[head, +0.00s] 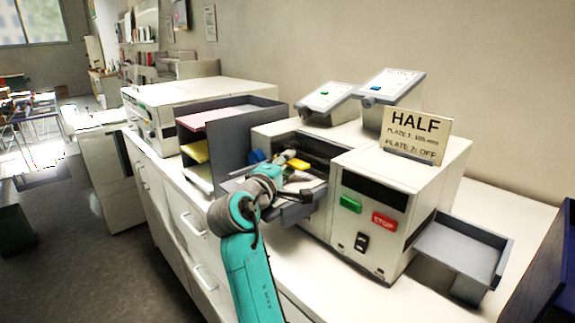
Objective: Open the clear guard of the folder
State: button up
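The folder (367,222) is a white machine on the counter, with a green button, a red STOP button and a black switch on its front. Its dark infeed opening (322,148) is left of the button panel, with blue and yellow parts near it. I cannot make out the clear guard or tell how it stands. My teal and grey arm reaches up from below to the infeed. My gripper (291,172) is small and partly hidden by my wrist, at or just in front of the opening. Whether its fingers are open or touching anything is unclear.
A sign reading HALF (416,134) stands on the folder. Two grey fold plates (328,102) (392,86) rise behind. A grey outfeed tray (461,250) juts out right. A paper rack (230,142) stands close left of my gripper. The front right counter is clear.

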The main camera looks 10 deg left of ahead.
jog(key=shift+w, duration=0.1)
grip_shut()
jog(key=shift+r, duration=0.15)
